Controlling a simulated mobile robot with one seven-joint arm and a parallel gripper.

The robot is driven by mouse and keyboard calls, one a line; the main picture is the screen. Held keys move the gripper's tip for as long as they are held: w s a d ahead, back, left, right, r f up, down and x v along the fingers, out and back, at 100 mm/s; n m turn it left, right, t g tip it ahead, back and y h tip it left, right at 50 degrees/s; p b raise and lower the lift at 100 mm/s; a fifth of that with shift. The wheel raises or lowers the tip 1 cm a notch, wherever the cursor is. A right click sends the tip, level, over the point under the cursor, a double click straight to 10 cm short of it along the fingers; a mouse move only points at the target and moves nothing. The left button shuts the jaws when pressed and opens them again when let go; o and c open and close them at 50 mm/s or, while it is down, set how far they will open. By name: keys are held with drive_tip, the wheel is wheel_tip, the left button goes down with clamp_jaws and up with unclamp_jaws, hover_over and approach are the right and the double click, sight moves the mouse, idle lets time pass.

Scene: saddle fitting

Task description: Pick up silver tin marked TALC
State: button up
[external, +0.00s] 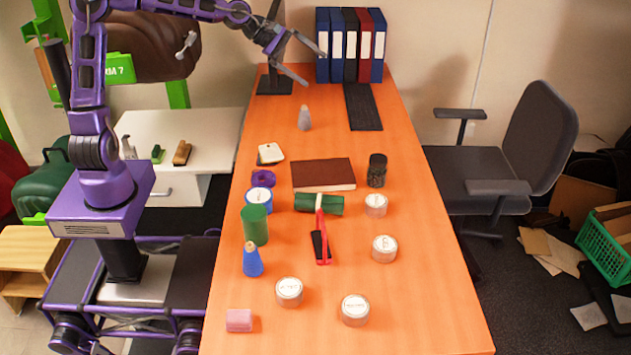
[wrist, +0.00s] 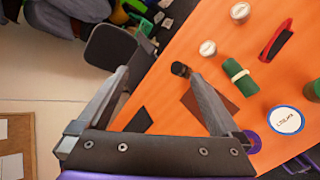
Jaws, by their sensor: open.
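Several silver tins with white lids stand on the orange desk: one right of the green roll (external: 376,205), one farther down the right side (external: 384,249), and two near the front, left (external: 289,292) and right (external: 355,310). Their lid lettering is too small to read, so I cannot tell which is marked TALC. Two silver tins show at the top of the wrist view, (wrist: 208,48) and (wrist: 240,11). My gripper (external: 308,66) is open and empty above the far end of the desk, well away from the tins. Its spread fingers show in the wrist view (wrist: 157,75).
Near the tins are a green roll (external: 332,204), a red-handled tool (external: 321,240), a brown book (external: 323,173), a dark jar (external: 377,170), a blue-rimmed tin (external: 259,199) and a green cylinder (external: 255,225). Binders (external: 350,45) stand at the back. The front right desk is clear.

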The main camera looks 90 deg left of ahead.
wheel_tip(320, 180, down, 7)
drive_tip(key=w+a+n+h, duration=0.2)
drive_tip(key=a, duration=0.1)
drive_tip(key=n+h, duration=0.3)
drive_tip(key=h, duration=0.1)
approach(376, 200)
drive_tip(key=shift+b+x, duration=0.75)
drive_tip(key=shift+x, duration=3.25)
drive_tip(key=c, duration=1.3)
